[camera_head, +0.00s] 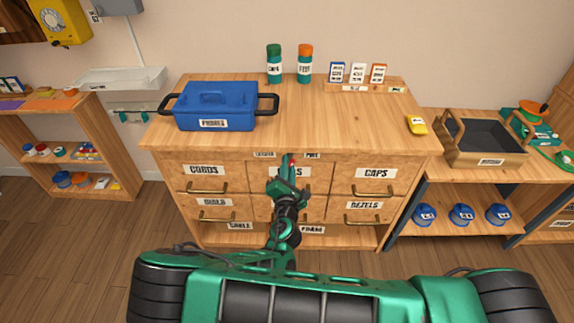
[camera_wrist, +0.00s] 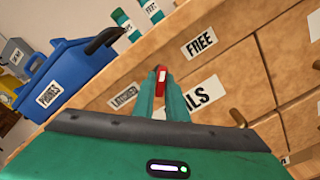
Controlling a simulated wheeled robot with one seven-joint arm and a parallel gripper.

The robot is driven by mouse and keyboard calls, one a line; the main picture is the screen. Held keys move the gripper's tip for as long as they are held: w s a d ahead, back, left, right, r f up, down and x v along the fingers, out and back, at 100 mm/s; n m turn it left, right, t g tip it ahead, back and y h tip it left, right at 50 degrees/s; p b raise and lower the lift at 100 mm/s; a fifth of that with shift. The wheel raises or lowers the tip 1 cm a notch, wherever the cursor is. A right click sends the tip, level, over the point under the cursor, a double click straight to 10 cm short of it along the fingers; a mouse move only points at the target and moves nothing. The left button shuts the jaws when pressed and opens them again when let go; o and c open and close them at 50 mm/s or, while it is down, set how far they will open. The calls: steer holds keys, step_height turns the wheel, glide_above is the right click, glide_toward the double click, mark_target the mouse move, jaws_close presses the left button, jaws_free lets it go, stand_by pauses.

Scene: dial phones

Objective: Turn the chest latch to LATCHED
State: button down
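The chest (camera_head: 290,136) is a wooden drawer cabinet. Its small red latch (camera_wrist: 161,75) shows in the wrist view between the LATCHED label (camera_wrist: 124,97) on the left and the FREE label (camera_wrist: 199,42) on the right. My gripper (camera_wrist: 160,78) has its two green fingers close together, one on each side of the latch, and the red piece fills the gap at the tips. In the head view my gripper (camera_head: 288,162) is at the chest's upper front, hiding most of the latch. I cannot tell which label the latch points to.
A blue PHONES box (camera_head: 213,106) stands on the chest top at the left. Bottles, cards and a yellow item (camera_head: 416,125) are also on top. Drawers with brass handles surround my gripper. Shelves flank the chest, with a wooden crate (camera_head: 484,159) at right.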

steer(key=shift+n, duration=0.3)
steer(key=n, duration=0.3)
steer(key=shift+d+n, duration=0.2)
steer(key=shift+n, duration=0.1)
steer(key=n, duration=0.4)
steer(key=shift+d, duration=0.1)
steer(key=n, duration=0.5)
steer(key=shift+d+r+n, duration=0.1)
steer(key=shift+r+n, duration=0.05)
steer(key=shift+n, duration=0.25)
steer(key=shift+r+n, duration=0.1)
steer(key=shift+n, duration=1.8)
